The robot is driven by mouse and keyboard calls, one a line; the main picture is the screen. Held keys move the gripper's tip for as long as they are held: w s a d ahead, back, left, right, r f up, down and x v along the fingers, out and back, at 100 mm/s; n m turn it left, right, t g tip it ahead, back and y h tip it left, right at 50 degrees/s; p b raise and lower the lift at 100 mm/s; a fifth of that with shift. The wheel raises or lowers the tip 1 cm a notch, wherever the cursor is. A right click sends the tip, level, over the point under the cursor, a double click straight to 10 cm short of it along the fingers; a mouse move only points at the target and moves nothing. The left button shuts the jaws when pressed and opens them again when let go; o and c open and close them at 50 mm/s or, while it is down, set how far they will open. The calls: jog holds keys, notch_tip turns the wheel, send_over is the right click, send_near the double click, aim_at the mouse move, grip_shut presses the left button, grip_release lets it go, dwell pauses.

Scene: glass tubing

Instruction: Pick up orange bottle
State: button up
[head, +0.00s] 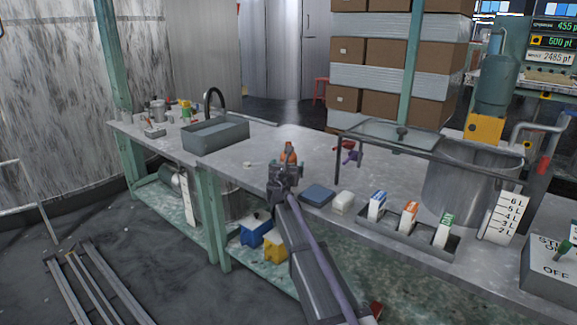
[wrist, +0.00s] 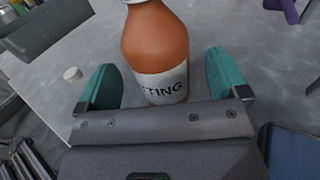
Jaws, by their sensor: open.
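The orange bottle (wrist: 155,45) stands upright on the grey table, with a white label that reads "TING" in part. In the wrist view it is between the two teal finger pads of my gripper (wrist: 163,82), with a gap on each side.
Cartons (head: 377,206) stand in a tray farther right, near a large metal pot (head: 462,185). A grey sink (head: 214,133) is at left. Table space behind the bottle looks clear.

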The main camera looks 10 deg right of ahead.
aim_at(289, 162)
jog(key=x, duration=0.3)
jog(key=shift+w, duration=0.15)
jog(key=shift+c, duration=0.3)
jog(key=c, duration=1)
notch_tip(289, 162, up, 10)
jog(key=p, duration=1)
jog(key=shift+r, duration=0.2)
